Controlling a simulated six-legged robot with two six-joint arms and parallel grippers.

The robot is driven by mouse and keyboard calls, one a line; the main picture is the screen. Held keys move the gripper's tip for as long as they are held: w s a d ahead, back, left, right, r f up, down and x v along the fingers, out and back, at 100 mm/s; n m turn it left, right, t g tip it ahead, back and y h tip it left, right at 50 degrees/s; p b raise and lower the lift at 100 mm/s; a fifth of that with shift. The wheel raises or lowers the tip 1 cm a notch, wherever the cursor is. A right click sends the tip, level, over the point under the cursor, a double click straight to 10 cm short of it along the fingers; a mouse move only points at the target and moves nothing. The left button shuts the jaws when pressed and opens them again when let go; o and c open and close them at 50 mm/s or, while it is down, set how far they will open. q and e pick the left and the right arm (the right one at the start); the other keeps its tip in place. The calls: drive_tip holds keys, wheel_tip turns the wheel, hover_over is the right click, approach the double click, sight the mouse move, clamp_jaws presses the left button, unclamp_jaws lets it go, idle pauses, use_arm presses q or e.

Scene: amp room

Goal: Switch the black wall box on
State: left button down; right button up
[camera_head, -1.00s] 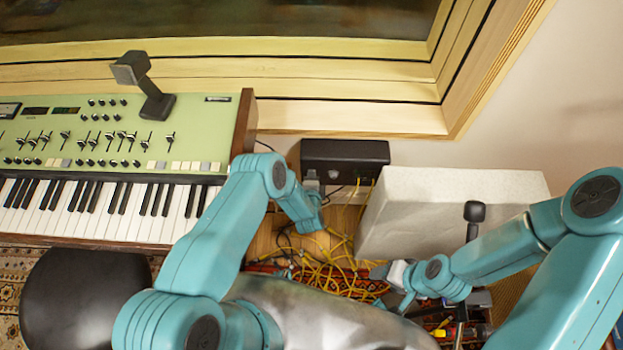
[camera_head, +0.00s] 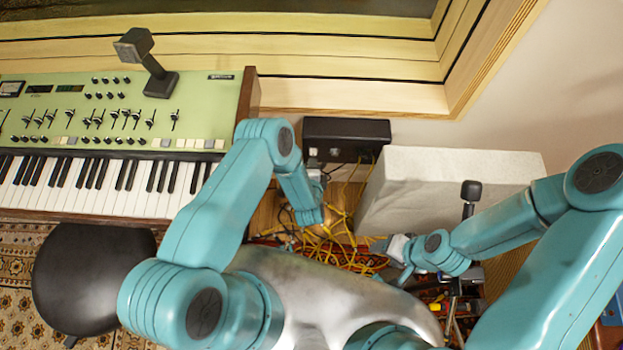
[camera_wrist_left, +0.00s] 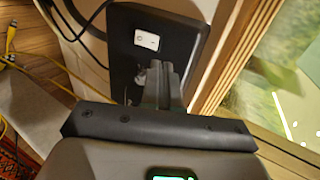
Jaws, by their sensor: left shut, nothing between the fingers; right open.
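The black wall box (camera_head: 350,130) is on the wall below the window frame. It fills the upper middle of the left wrist view (camera_wrist_left: 188,45), where a white rocker switch (camera_wrist_left: 147,40) sits on its face. My left gripper (camera_head: 318,177) is at the box's lower left in the head view. In the left wrist view its shut, empty fingers (camera_wrist_left: 160,75) are in front of the box face, just below and right of the switch. I cannot tell whether they touch the box. My right gripper (camera_head: 385,245) is open and empty, low in front of the white block.
A green keyboard (camera_head: 215,115) stands left of the box. A white block (camera_head: 440,200) stands to the right, with a black-headed stand (camera_head: 470,195) before it. Yellow cables (camera_head: 330,240) hang from the box and tangle on the floor. A black stool (camera_head: 95,280) is at lower left.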

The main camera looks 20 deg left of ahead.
use_arm(q)
drive_tip(key=v, duration=0.9)
drive_tip(key=shift+s+r+p, duration=0.15)
drive_tip(key=shift+s+p, duration=0.15)
drive_tip(key=shift+p, duration=0.05)
drive_tip(key=w+a+r+n, duration=0.4)
drive_tip(key=w+a+r, duration=0.25)
drive_tip(key=r, duration=0.25)
drive_tip(key=s+d+n+g+h, duration=0.3)
drive_tip(key=s+n+g, duration=0.2)
drive_tip(key=s, duration=0.5)
drive_tip(key=s+d+n+g+h, duration=0.4)
drive_tip(key=s+n+g, duration=0.2)
drive_tip(key=s, duration=0.4)
drive_tip(key=shift+s+n+g+p, duration=0.25)
drive_tip(key=shift+n+g+p, duration=0.05)
drive_tip(key=shift+n, duration=0.6)
